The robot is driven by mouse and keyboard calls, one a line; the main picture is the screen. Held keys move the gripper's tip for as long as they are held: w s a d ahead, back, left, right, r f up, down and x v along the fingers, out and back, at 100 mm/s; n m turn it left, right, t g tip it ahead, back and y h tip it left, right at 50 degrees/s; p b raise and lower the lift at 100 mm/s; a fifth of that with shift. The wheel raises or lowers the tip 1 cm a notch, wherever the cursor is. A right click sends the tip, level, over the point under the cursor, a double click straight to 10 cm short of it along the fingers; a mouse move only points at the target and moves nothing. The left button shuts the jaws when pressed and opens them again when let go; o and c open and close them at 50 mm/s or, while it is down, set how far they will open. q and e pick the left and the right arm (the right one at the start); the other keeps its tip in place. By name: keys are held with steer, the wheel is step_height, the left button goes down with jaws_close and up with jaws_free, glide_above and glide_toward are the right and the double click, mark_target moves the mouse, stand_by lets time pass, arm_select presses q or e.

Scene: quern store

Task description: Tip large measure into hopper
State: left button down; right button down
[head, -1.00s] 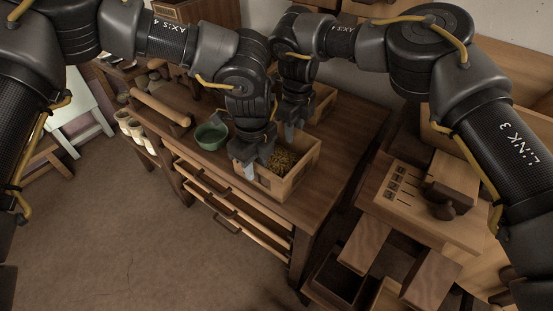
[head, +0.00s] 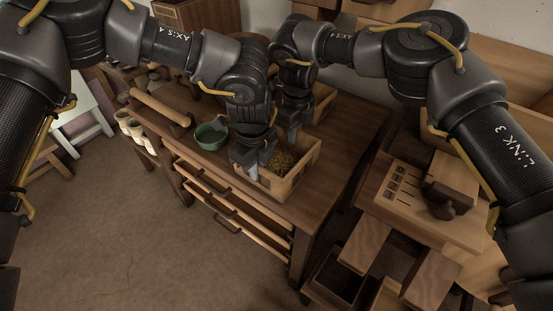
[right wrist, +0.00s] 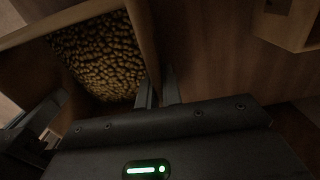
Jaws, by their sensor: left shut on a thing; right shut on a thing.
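The large measure seems to be the open wooden box (head: 283,193) holding brown grain (head: 283,160), upright on the workbench. My left gripper (head: 250,170) is shut on its wall at the near left end. My right gripper (head: 291,138) is shut on its wall at the far side; the arms partly hide both grips. In the right wrist view the grain (right wrist: 100,55) lies inside the box and my right fingers (right wrist: 158,92) straddle one wall. I cannot tell which thing is the hopper.
A green bowl (head: 211,136) stands left of the box on the workbench (head: 335,150). A wooden roller (head: 160,108) lies farther left. Another wooden box (head: 324,100) is behind my right gripper. A slotted wooden board (head: 410,205) is on the right. Floor is clear in front.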

arm_select(q)
steer(key=shift+r, duration=0.1)
arm_select(e)
steer(key=shift+r, duration=0.1)
